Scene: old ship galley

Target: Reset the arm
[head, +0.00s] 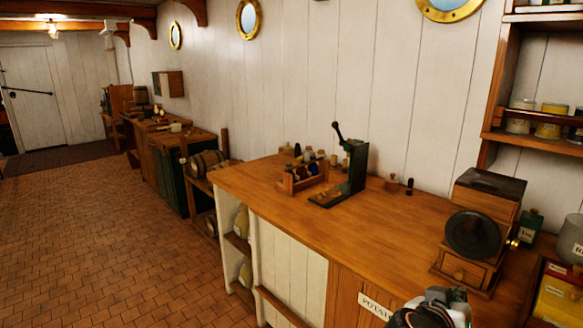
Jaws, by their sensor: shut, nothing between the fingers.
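My gripper (432,310) shows in part at the bottom edge of the head view, right of the middle, as a grey and black shape. It is shut and empty. It is in front of the wooden counter (400,235), close to the POTATO label (375,306). The lower part of it and most of my arm are cut off by the frame edge.
On the counter stand a bottle crate (302,180), a dark green lever press (352,170), small bottles, and a wooden grinder (478,225). Shelves with jars (553,112) are at the right. The tiled floor (110,235) at the left is clear.

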